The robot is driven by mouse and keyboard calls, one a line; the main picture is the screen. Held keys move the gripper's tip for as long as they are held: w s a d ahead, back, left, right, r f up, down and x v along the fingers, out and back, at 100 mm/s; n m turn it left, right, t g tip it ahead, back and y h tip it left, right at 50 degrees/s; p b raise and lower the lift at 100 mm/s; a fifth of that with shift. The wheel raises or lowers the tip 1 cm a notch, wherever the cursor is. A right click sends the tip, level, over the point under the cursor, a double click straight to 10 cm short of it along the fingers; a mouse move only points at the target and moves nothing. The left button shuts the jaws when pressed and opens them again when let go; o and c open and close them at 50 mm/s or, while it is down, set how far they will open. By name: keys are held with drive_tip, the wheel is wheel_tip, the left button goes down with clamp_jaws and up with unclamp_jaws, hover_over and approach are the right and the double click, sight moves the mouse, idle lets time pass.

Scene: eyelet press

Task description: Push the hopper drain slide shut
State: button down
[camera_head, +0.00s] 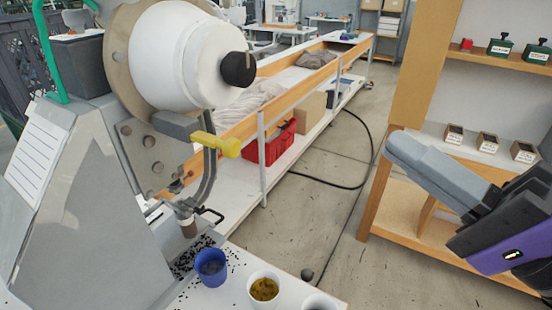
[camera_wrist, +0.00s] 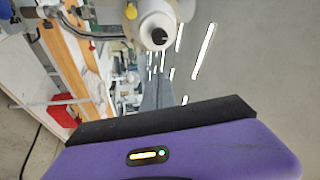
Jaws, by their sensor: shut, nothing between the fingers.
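The press has a round white hopper (camera_head: 165,55) with a black knob, at the upper left in the head view. Below it a yellow-tipped grey bar (camera_head: 222,145) sticks out to the right. Lower down is a small dark handle (camera_head: 211,214) beside the spout. I cannot tell for certain which part is the drain slide, nor how far it is open. My gripper (camera_head: 400,148) is shut and empty, well right of the press and touching nothing. The wrist view shows the hopper (camera_wrist: 158,22) sideways near the top, beyond the grey fingers (camera_wrist: 157,90).
A blue cup (camera_head: 210,267) and a white cup with brass-coloured pieces (camera_head: 264,288) stand below the press among scattered dark bits. A wooden shelf (camera_head: 400,120) stands close by my gripper. A long bench (camera_head: 300,75) with a red crate (camera_head: 280,143) lies behind. The space between press and gripper is free.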

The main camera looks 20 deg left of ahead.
drive_tip(key=s+a+f+g, duration=0.2)
drive_tip(key=s+f+g, duration=0.2)
drive_tip(key=s+g, duration=0.1)
drive_tip(key=p, duration=0.3)
approach(234, 154)
drive_tip(key=x, duration=0.5)
drive_tip(key=shift+w+a+r, duration=0.15)
drive_tip(key=shift+w+a, duration=0.05)
drive_tip(key=shift+a, duration=0.1)
drive_tip(key=shift+w+a, duration=0.1)
drive_tip(key=shift+a, duration=0.45)
drive_tip(key=p+x, duration=0.1)
drive_tip(key=x, duration=0.3)
drive_tip(key=shift+p, duration=0.35)
drive_tip(key=shift+a, duration=0.2)
